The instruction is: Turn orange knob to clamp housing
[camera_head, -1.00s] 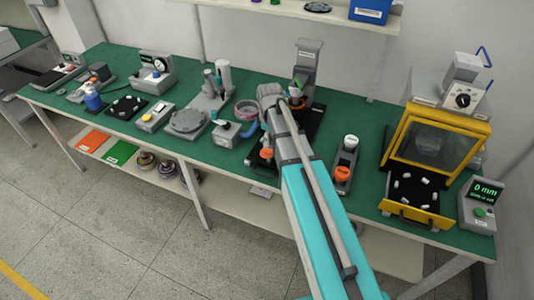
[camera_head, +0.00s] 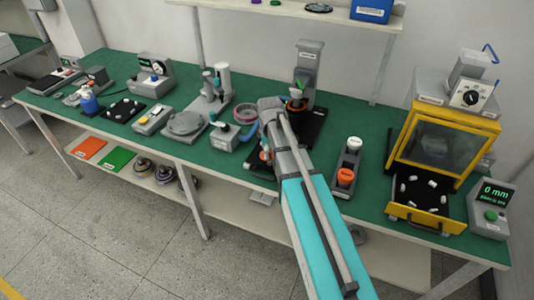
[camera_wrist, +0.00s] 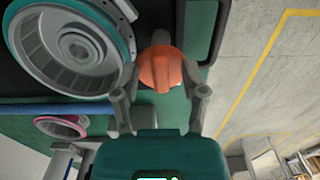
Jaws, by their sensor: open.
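The orange knob (camera_wrist: 161,72) is in the upper middle of the wrist view, on a short grey stem. My gripper (camera_wrist: 160,78) is open, with one finger on each side of the knob; I cannot tell whether either finger touches it. The grey round housing (camera_wrist: 72,45) with a teal rim lies left of the knob in the wrist view, its top cut off. In the head view the knob (camera_head: 264,155) shows only as a small orange patch beside my wrist, near the bench's front edge. My arm hides most of the fixture and the housing there.
On the green bench (camera_head: 225,175), a press stand (camera_head: 308,70) rises behind my arm. A grey box with a handle (camera_head: 230,137) stands left, a holder with an orange cap (camera_head: 345,175) right. A yellow-framed machine (camera_head: 440,140) stands farther right. A pink ring (camera_wrist: 60,126) shows in the wrist view.

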